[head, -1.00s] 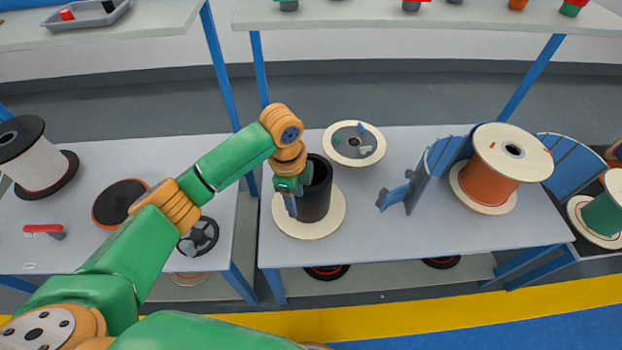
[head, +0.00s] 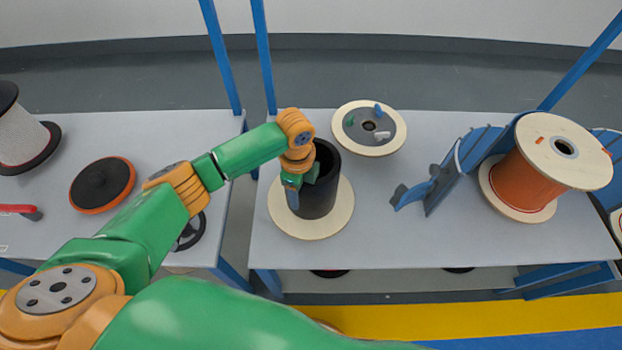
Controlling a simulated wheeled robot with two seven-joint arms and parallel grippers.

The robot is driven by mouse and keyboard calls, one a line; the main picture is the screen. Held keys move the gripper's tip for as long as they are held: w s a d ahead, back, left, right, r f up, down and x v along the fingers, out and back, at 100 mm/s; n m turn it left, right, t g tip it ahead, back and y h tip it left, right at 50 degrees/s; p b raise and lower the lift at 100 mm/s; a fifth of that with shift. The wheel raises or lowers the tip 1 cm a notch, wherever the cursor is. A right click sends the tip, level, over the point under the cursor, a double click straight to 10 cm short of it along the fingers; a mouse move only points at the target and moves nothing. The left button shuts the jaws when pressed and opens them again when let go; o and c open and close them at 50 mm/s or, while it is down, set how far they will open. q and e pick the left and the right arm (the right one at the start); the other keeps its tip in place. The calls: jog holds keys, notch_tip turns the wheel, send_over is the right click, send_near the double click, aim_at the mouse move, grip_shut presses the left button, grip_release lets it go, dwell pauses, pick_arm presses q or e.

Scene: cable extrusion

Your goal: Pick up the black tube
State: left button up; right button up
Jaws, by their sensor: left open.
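The black tube (head: 323,185) stands upright on a round pale wooden disc (head: 312,226) at the left side of the middle table. Its open top faces up. My left gripper (head: 298,197) points down at the tube's left side. One finger shows outside the tube wall and another part shows near the tube's opening. The jaws are open; I cannot tell whether they touch the wall. My right gripper is not in view.
A disc with a grey centre (head: 366,126) lies behind the tube. Blue cradle parts (head: 440,190) and an orange cable spool (head: 524,180) stand to the right. A black disc (head: 102,185) lies on the left table. The front middle of the table is clear.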

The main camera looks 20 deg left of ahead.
pick_arm(q)
jog(key=shift+f, duration=0.15)
grip_shut()
dwell(1.3)
